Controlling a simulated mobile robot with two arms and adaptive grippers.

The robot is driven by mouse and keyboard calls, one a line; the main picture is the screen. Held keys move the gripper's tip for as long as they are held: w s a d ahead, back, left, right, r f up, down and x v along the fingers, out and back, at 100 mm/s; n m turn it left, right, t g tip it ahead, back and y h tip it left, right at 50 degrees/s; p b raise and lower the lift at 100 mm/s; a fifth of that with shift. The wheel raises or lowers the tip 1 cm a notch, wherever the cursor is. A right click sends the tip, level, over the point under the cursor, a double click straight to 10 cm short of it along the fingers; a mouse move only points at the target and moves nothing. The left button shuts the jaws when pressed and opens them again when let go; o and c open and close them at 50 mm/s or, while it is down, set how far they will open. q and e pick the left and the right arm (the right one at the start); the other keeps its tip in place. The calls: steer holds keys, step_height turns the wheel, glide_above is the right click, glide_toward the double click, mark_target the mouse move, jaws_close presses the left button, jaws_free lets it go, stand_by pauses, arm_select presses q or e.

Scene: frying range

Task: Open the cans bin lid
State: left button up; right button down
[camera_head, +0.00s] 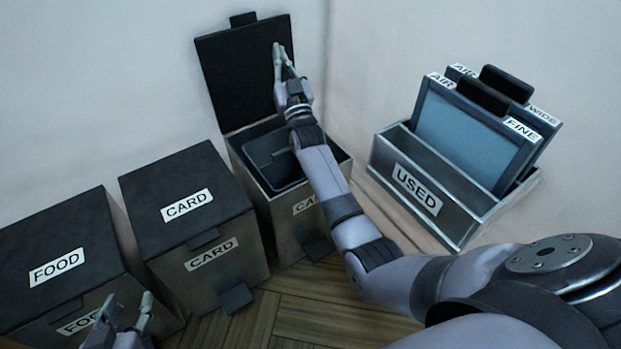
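The cans bin (285,233) is the rightmost of three metal bins; its front label reads "CA" before my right arm hides the rest. Its black lid (237,75) stands raised and upright against the wall, and the dark inside of the bin shows. My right gripper (281,48) is in front of the lid's inner face, near its upper right edge. Its two fingers look close together, seen at a slant; whether they touch the lid is unclear. My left gripper (126,301) is low at the left, in front of the food bin, with its fingers apart and nothing between them.
The card bin (195,263) and the food bin (60,247) stand to the left with lids shut. A crate labelled "USED" (439,181) holds framed filters (468,135) on the right. Walls close off the back. Wooden floor (310,318) shows in front.

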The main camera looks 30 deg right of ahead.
arm_select(q)
steer(key=s+a+f+g+y+p, duration=0.1)
steer(key=s+a+f+g+p, duration=0.1)
steer(key=s+f+g, duration=0.4)
steer(key=s+a, duration=0.1)
steer(key=s, duration=0.2)
steer(key=shift+s+a+f+y, duration=0.15)
steer(key=shift+s+a+y, duration=0.05)
steer(key=shift+y, duration=0.1)
arm_select(e)
steer(key=s, duration=0.2)
steer(key=shift+s+d, duration=0.1)
steer(key=shift+s, duration=0.2)
steer(key=shift+f, duration=0.1)
